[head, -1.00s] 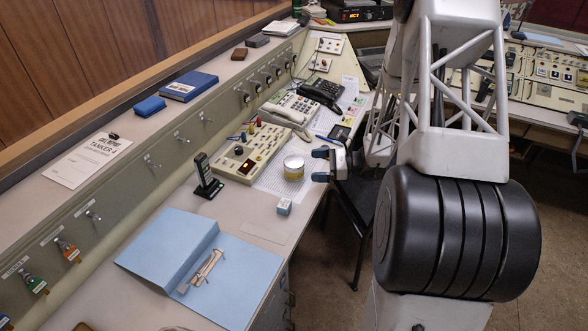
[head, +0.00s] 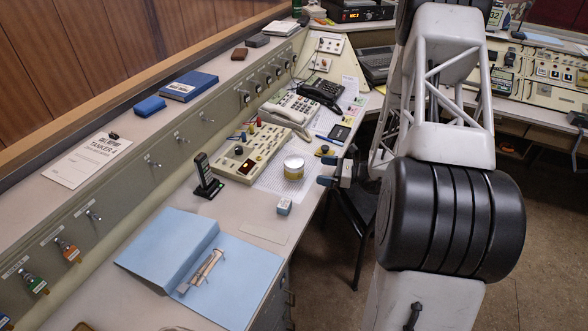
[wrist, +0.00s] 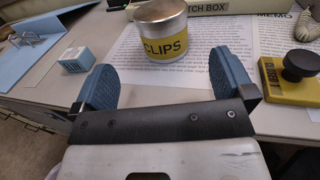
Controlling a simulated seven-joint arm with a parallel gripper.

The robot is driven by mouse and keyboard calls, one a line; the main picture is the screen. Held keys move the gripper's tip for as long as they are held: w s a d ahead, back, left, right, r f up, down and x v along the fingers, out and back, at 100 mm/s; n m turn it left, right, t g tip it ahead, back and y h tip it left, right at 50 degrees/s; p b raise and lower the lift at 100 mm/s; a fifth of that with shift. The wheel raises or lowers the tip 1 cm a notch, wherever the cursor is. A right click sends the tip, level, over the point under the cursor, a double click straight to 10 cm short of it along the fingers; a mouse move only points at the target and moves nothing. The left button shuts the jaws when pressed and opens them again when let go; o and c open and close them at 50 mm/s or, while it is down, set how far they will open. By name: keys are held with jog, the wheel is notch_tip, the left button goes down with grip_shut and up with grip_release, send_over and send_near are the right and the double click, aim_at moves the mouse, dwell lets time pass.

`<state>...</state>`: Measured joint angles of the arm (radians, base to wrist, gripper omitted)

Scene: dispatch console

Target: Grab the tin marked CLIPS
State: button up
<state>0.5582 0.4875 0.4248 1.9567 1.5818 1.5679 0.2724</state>
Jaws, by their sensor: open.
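The CLIPS tin (head: 294,167) is a round tin with a yellow band and a pale metal lid. It stands upright on a printed sheet on the desk. In the wrist view the tin (wrist: 160,32) shows its CLIPS label, just beyond and between my fingers. My gripper (head: 336,169) is at the desk's front edge, to the right of the tin. Its blue-padded fingers (wrist: 168,82) are spread apart with nothing between them. The gripper is apart from the tin.
A yellow-based stamp (wrist: 285,82) with a black knob is right of the gripper. A small pale-blue box (head: 284,206) stands nearer than the tin. A button panel (head: 253,153) is behind it, and a handset (head: 207,176) stands in a cradle to the left.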

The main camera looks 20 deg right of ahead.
aim_at(294, 164)
jog(key=shift+x, duration=3.05)
jog(key=shift+w+a, duration=0.1)
jog(key=shift+x, duration=2.45)
jog(key=c, duration=1.1)
jog(key=shift+o, duration=0.2)
jog(key=shift+r, duration=0.2)
